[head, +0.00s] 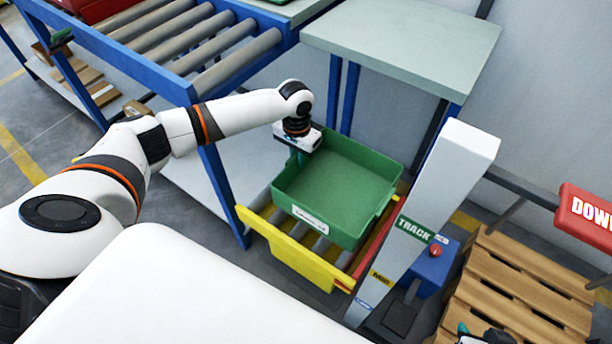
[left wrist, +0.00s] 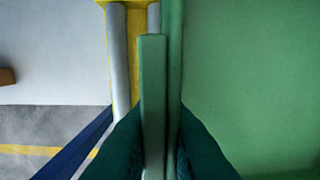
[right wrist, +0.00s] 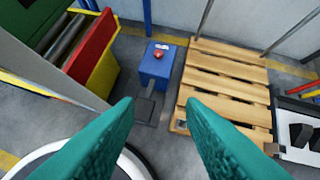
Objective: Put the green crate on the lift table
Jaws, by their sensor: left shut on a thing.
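The green crate (head: 328,184) is empty and roughly level over the lift table, a yellow-sided roller bed (head: 290,262) with a red far side. I cannot tell whether the crate rests on the rollers or hangs just above them; front rollers show uncovered. My left gripper (head: 299,150) is at the crate's far left corner. In the left wrist view its fingers (left wrist: 160,135) are shut on the crate's wall, with the crate floor (left wrist: 255,80) to the right. My right gripper (right wrist: 160,115) is open and empty; only its tip shows at the head view's bottom edge.
A white column marked TRACK (head: 430,205) stands right of the lift table, beside a blue box with a red button (head: 434,262). A wooden pallet (head: 525,290) lies further right. A roller conveyor (head: 200,50) and a grey-green table (head: 400,40) stand behind.

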